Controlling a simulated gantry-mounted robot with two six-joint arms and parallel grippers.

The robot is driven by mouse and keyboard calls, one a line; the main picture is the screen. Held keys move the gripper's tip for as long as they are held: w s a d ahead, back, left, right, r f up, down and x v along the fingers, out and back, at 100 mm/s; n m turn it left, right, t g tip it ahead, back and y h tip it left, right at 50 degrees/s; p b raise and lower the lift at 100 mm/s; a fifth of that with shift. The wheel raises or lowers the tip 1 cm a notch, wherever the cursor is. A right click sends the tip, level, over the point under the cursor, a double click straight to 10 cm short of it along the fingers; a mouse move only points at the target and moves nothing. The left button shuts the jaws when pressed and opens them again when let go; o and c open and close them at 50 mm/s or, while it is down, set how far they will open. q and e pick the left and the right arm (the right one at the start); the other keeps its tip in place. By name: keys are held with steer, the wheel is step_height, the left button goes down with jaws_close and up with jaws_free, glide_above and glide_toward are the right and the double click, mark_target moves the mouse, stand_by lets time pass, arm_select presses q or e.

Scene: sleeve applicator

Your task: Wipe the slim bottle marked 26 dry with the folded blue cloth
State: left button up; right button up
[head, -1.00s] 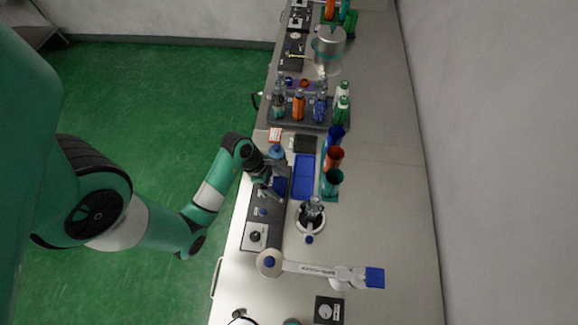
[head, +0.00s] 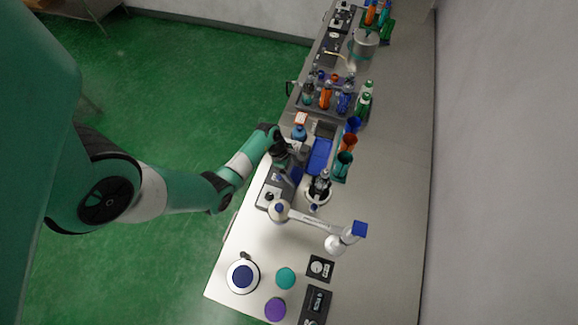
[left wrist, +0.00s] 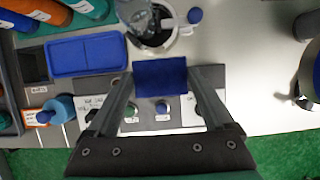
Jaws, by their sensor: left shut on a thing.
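My left gripper (head: 290,168) is shut on the folded blue cloth (left wrist: 160,77), which spans between its fingertips in the left wrist view. The cloth (head: 297,175) is a small dark blue patch in the head view. The gripper is above the dark panel on the bench's left side. A clear slim bottle (head: 320,183) stands in a round white-rimmed holder (head: 308,196), right of the gripper. In the left wrist view the bottle (left wrist: 146,20) is just beyond the cloth, apart from it. I cannot read a 26 on any bottle. My right gripper is out of view.
An empty blue tray (head: 320,156) lies behind the holder. A rack of bottles (head: 326,98) stands farther back.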

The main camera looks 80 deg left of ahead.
mark_target(302, 169)
arm_select(q)
steer(key=r, duration=0.1)
steer(key=w+a+r, duration=0.1)
steer(key=a+r+p, duration=0.1)
steer(key=shift+w+a+r, duration=0.25)
steer(key=shift+w+d+f+b, duration=0.1)
steer(key=shift+w+f+b, duration=0.05)
steer(key=shift+f+b, duration=0.4)
steer(key=w+f+b, duration=0.1)
steer(key=w+d+f+b, duration=0.1)
steer(key=b, duration=0.1)
steer(key=w+f+b, duration=0.1)
steer(key=shift+d+f+b, duration=0.3)
steer(key=shift+d+b, duration=0.1)
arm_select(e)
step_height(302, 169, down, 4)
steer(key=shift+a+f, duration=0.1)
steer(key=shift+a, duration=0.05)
arm_select(q)
steer(key=shift+w+d, duration=0.35)
steer(key=shift+w, duration=0.2)
steer(key=shift+f+b, duration=1.9)
steer(key=shift+f, duration=0.55)
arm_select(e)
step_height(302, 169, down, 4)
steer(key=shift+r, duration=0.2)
